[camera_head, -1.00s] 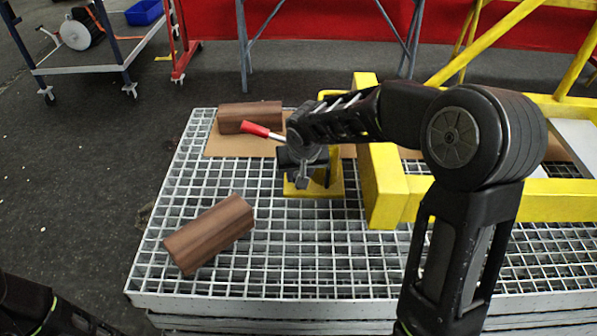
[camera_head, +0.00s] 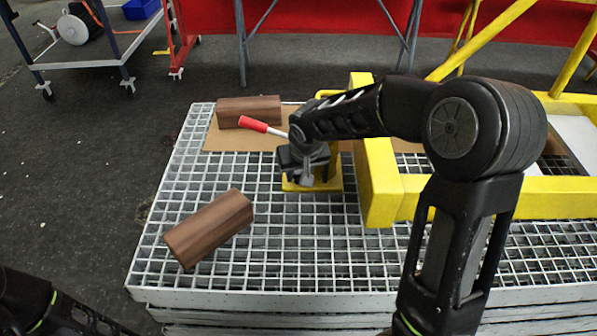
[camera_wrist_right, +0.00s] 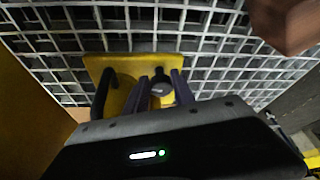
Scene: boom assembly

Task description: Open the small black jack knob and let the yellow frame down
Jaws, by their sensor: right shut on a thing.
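The yellow frame (camera_head: 400,190) rests at the right on the grating, with its near bar and end post showing. The jack has a yellow base (camera_head: 330,183) beside the frame's left end and a red-tipped lever (camera_head: 253,124) pointing left. My right gripper (camera_head: 300,168) is over the jack and hides most of it. In the right wrist view, the gripper's fingers (camera_wrist_right: 160,90) are shut on the small black knob (camera_wrist_right: 161,88), above the yellow jack base (camera_wrist_right: 120,68). A black curved handle (camera_wrist_right: 103,93) is left of the fingers. Only part of my left arm shows at bottom left.
A brown block (camera_head: 209,228) lies on the grating (camera_head: 290,270) at the front left. Another brown block (camera_head: 249,111) lies behind the jack on a brown board (camera_head: 228,140). A cart (camera_head: 85,62) stands at the back left. The grating's front middle is clear.

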